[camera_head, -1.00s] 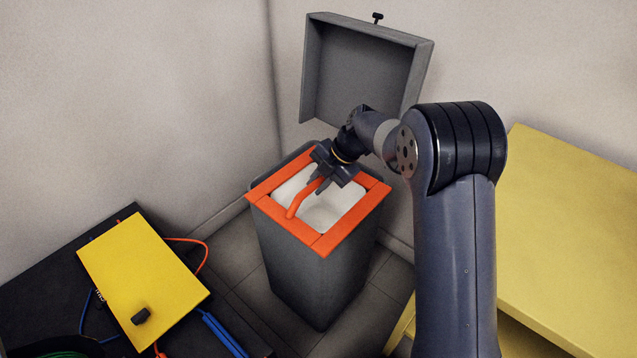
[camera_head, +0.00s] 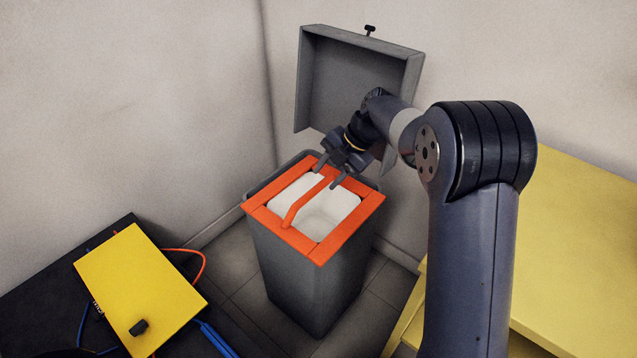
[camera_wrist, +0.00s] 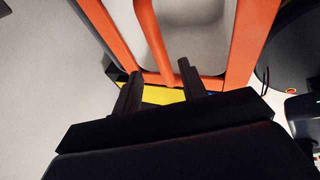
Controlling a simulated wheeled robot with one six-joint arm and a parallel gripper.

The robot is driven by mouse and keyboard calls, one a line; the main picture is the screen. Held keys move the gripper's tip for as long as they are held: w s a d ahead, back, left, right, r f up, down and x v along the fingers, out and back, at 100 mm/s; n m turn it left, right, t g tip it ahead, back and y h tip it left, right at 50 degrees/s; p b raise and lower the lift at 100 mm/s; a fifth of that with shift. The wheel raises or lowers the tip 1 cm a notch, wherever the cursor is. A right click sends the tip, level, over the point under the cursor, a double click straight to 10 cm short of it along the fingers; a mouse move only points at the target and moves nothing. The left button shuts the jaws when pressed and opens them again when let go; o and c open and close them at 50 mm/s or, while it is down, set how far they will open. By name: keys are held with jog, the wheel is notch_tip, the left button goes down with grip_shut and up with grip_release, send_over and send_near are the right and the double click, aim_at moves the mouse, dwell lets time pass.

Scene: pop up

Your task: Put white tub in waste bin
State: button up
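The white tub (camera_head: 330,211) sits inside the grey waste bin (camera_head: 308,279), framed by a square orange rim (camera_head: 271,226). An orange handle (camera_head: 305,200) crosses over the tub. The tub (camera_wrist: 190,12) and handle (camera_wrist: 152,40) also show in the wrist view. My gripper (camera_head: 330,175) is just above the far part of the rim and handle. Its two fingers are apart, with the handle running between them, and it looks open. In the wrist view my gripper (camera_wrist: 158,84) likewise shows spread fingers. I cannot tell whether either finger touches the handle.
The bin's grey lid (camera_head: 345,85) stands open behind, near the walls. A yellow surface (camera_head: 585,250) is at the right. A yellow box (camera_head: 135,285) with a black knob and cables lies on a dark surface at the left. Floor shows around the bin.

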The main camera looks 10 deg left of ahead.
jog(key=v, duration=0.4)
jog(key=shift+d+r, duration=0.1)
jog(key=shift+r, duration=0.05)
